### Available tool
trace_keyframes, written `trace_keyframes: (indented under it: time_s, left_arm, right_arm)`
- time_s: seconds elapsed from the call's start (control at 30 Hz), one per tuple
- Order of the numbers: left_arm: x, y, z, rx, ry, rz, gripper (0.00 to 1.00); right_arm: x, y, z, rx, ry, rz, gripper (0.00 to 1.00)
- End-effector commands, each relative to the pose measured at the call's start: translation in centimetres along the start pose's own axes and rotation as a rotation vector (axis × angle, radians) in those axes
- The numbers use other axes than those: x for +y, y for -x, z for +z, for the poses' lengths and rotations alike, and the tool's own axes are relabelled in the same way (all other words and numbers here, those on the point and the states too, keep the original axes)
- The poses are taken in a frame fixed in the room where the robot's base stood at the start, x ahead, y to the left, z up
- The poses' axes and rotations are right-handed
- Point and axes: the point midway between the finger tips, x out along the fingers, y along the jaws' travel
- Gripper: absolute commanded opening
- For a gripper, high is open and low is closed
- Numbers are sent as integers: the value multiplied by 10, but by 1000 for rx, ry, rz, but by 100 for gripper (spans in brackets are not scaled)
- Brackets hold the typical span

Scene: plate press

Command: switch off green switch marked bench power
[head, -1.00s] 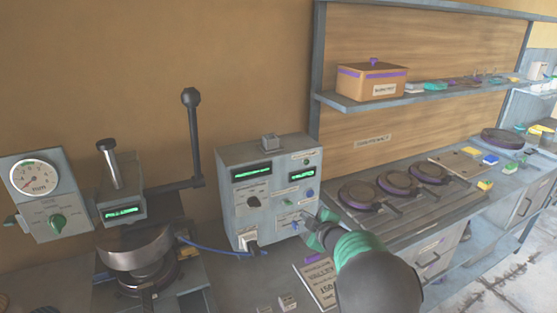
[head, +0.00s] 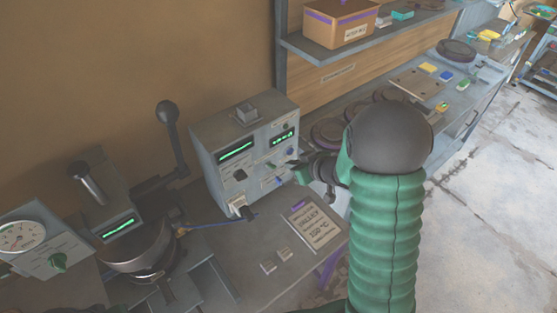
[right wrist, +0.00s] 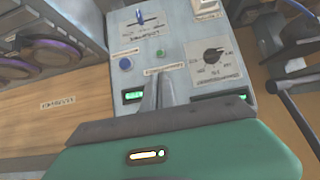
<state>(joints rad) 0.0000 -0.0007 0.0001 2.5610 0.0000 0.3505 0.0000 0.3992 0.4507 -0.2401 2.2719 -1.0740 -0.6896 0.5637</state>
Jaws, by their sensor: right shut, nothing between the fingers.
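The grey control box (head: 235,150) stands on the bench and has two lit green displays, a black knob and small blue controls. In the right wrist view the box's panel (right wrist: 185,40) shows upside down, with a blue lever switch (right wrist: 140,17), a round blue button (right wrist: 126,64) and the black knob (right wrist: 212,55). I cannot make out a green switch marked bench power; the labels are too small to read. My right gripper (head: 296,169) is shut and empty, close to the right side of the panel. Its fingers (right wrist: 160,80) cover part of the panel. My left gripper is not in view.
A printed card (head: 316,227) and two small blocks lie on the bench in front. Round plates stand to the right.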

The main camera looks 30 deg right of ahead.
Motion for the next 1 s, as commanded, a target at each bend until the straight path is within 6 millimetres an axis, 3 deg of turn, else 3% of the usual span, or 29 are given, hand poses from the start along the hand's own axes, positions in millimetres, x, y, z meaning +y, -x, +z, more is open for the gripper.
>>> trace_keyframes:
  time_s: [0.5,0.7,1.0]
  left_arm:
    - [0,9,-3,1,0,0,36]
    - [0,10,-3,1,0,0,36]
    - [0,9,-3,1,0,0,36]
  right_arm:
    - [-1,-85,-1,0,2,-2,0]
    - [-1,-98,-1,1,2,-1,0]
    - [0,-99,0,3,2,-1,0]
